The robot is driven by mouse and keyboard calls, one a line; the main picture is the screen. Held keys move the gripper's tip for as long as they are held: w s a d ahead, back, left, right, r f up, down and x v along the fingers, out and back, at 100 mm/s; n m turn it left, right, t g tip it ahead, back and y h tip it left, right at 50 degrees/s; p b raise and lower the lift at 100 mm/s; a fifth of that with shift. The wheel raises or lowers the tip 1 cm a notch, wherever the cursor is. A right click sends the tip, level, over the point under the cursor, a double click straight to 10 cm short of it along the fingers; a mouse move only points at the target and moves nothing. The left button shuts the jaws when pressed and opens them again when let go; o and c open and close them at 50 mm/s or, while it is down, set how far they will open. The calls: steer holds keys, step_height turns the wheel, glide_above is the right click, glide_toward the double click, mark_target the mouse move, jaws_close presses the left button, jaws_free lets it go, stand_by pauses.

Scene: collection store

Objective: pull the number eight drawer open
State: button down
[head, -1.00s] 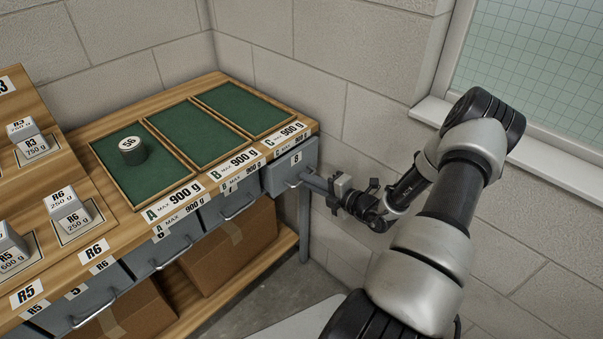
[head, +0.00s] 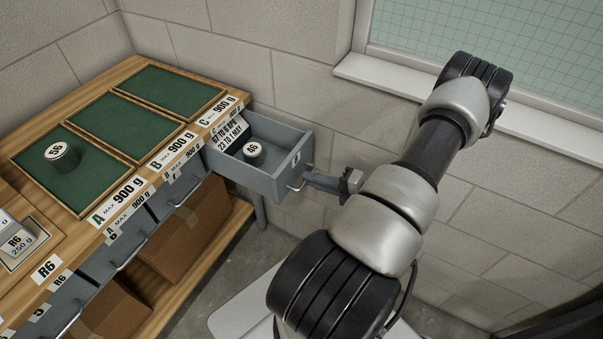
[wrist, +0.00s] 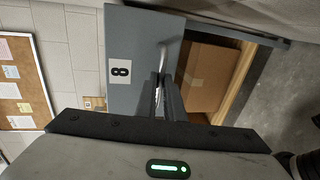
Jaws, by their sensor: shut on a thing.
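The number eight drawer (head: 262,180) is grey and stands pulled out from the bench's right end in the head view. There my gripper's fingers (wrist: 165,92) close around the handle (wrist: 164,56).
The wooden bench (head: 134,66) holds green-lined trays, one with a cylinder marked 56 (head: 61,156). Other drawers in the row look shut. Cardboard boxes (head: 187,236) stand on the shelf below. A block wall and window sill (head: 405,90) lie behind my arm.

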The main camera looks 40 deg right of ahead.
steer(key=shift+s+d, duration=0.15)
steer(key=shift+s, duration=0.15)
steer(key=c, duration=1.9)
jaws_free()
steer(key=v, duration=1.7)
steer(key=shift+s+p, duration=0.2)
steer(key=shift+p, duration=0.15)
